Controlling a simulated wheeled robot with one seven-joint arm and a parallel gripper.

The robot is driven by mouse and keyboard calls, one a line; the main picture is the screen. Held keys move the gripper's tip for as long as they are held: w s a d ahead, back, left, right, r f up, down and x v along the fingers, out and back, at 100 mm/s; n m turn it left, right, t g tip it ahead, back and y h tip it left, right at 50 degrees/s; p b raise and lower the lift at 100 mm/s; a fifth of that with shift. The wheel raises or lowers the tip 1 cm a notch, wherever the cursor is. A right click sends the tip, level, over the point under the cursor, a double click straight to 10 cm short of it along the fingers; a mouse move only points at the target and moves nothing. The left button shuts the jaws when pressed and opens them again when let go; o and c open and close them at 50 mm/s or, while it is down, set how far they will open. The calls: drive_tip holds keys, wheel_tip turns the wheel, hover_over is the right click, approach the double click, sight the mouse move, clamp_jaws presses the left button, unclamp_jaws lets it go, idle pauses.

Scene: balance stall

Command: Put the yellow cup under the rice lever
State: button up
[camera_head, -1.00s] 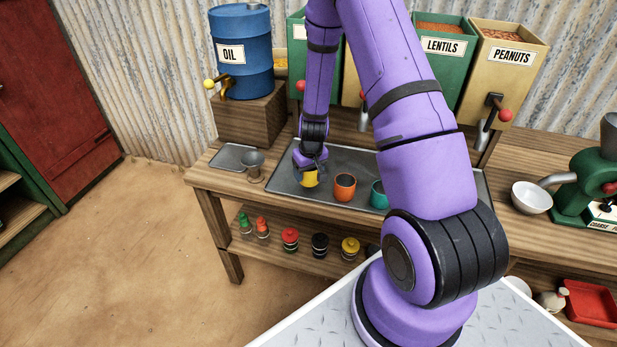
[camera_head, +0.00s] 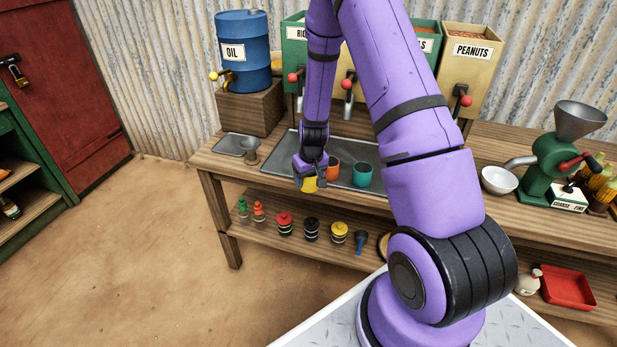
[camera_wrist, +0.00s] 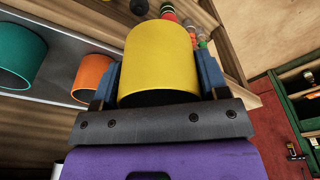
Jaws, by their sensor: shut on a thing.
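My gripper (camera_head: 311,172) is shut on the yellow cup (camera_head: 310,184), at the front edge of the worktop, in front of the metal tray (camera_head: 285,163). In the wrist view the yellow cup (camera_wrist: 160,60) sits between the two blue fingers. The green rice bin (camera_head: 291,32), its label partly hidden by my arm, stands behind the tray. Its lever, with a red knob (camera_head: 293,77), hangs at the bin's front, behind and left of my gripper. Whether the cup touches the worktop edge I cannot tell.
An orange cup (camera_head: 333,169) and a teal cup (camera_head: 361,174) stand on the tray, right of my gripper. A small metal measure (camera_head: 250,152) stands to the left. A blue oil drum (camera_head: 243,52) and a peanuts bin (camera_head: 470,65) flank the row. Several jars sit on the shelf below.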

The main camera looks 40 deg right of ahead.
drive_tip(key=shift+s+a, duration=0.15)
drive_tip(key=shift+a, duration=0.15)
drive_tip(key=w+a+r+n, duration=0.1)
drive_tip(key=w+a+r, duration=0.1)
drive_tip(key=a, duration=1)
drive_tip(key=shift+w+a+r, duration=0.15)
drive_tip(key=shift+w+r, duration=0.05)
drive_tip(key=shift+w, duration=0.05)
